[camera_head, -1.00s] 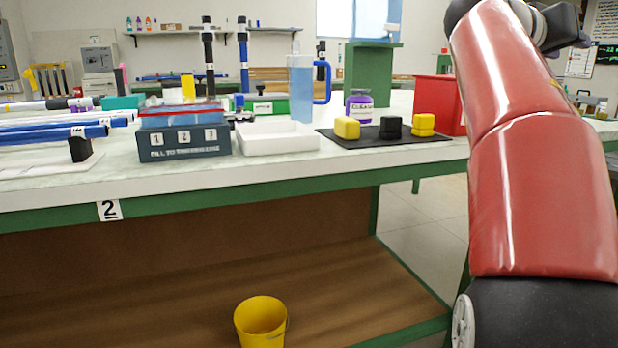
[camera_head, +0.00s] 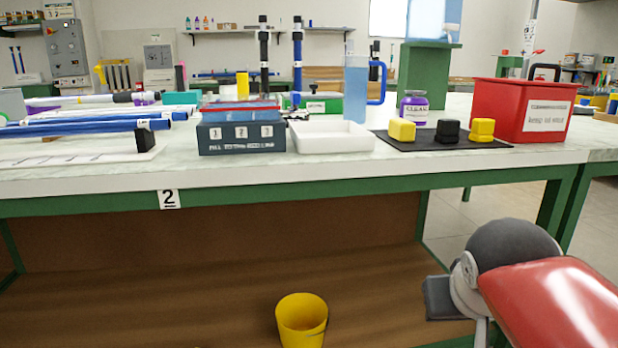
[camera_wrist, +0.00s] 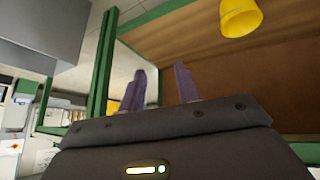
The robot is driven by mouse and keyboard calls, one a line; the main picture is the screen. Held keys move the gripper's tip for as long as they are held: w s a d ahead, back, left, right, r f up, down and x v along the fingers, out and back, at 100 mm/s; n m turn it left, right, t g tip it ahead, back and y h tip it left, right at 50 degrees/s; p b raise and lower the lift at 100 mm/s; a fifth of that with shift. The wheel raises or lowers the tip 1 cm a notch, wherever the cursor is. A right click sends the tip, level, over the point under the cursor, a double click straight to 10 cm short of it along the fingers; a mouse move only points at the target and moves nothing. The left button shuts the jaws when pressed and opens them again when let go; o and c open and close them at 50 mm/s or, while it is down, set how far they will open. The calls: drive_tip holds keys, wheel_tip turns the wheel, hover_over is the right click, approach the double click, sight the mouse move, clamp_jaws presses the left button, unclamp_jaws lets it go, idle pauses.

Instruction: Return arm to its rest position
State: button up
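My gripper (camera_wrist: 161,82) shows in the wrist view with its two purple fingers apart and nothing between them. It is away from the bench top; a green bench leg and the bench's brown lower shelf show beyond it. In the head view my red arm (camera_head: 560,305) is folded low at the bottom right, in front of the bench; the fingers cannot be made out there.
The green-edged bench (camera_head: 330,181) stands ahead, holding blue rods (camera_head: 90,126), a dark numbered box (camera_head: 240,138), a white tray (camera_head: 332,141), a black mat (camera_head: 430,143) and a red bin (camera_head: 522,108). A yellow bucket (camera_head: 302,322) stands on the lower shelf.

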drive_tip(key=s+a+f+n+g+y, duration=0.1)
drive_tip(key=s+a+f+n+y, duration=0.1)
drive_tip(key=s+a+f, duration=0.65)
wheel_tip(320, 180, up, 12)
drive_tip(key=w+d+p, duration=0.1)
drive_tip(key=p, duration=1.2)
drive_tip(key=shift+w+d, duration=0.3)
